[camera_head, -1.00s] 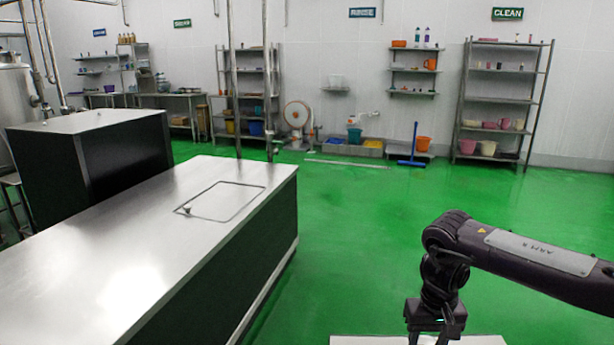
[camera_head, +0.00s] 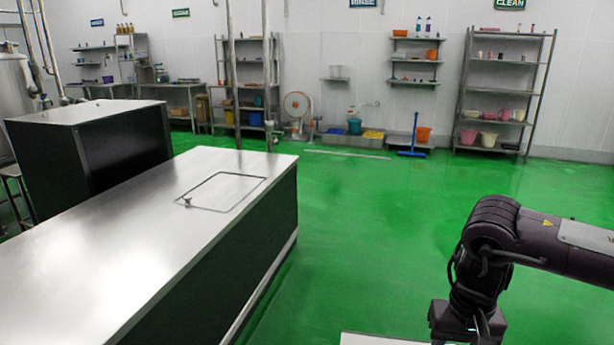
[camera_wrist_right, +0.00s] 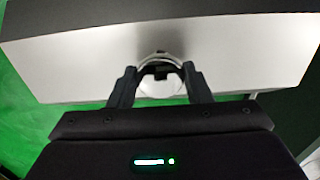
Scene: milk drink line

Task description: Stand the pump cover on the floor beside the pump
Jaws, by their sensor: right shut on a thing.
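A large pale panel with a darker grey strip along one edge, which looks like the pump cover (camera_wrist_right: 85,62), spans most of the right wrist view. My right gripper (camera_wrist_right: 160,68) is shut at its curved metal handle (camera_wrist_right: 160,56), with one finger on each side. In the head view my right gripper is at the bottom edge, mostly cut off. A strip of the pale panel (camera_head: 378,339) shows to its left there. The panel's lower side and any contact with the floor are out of sight. I cannot make out the pump itself. My left gripper is not in view.
A long steel-topped block (camera_head: 110,245) stands at the left, with a dark cabinet (camera_head: 95,150) behind it. Open green floor (camera_head: 370,220) lies between the block and my right arm. Shelving (camera_head: 505,95), a blue squeegee (camera_head: 412,145) and a basin line the back wall.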

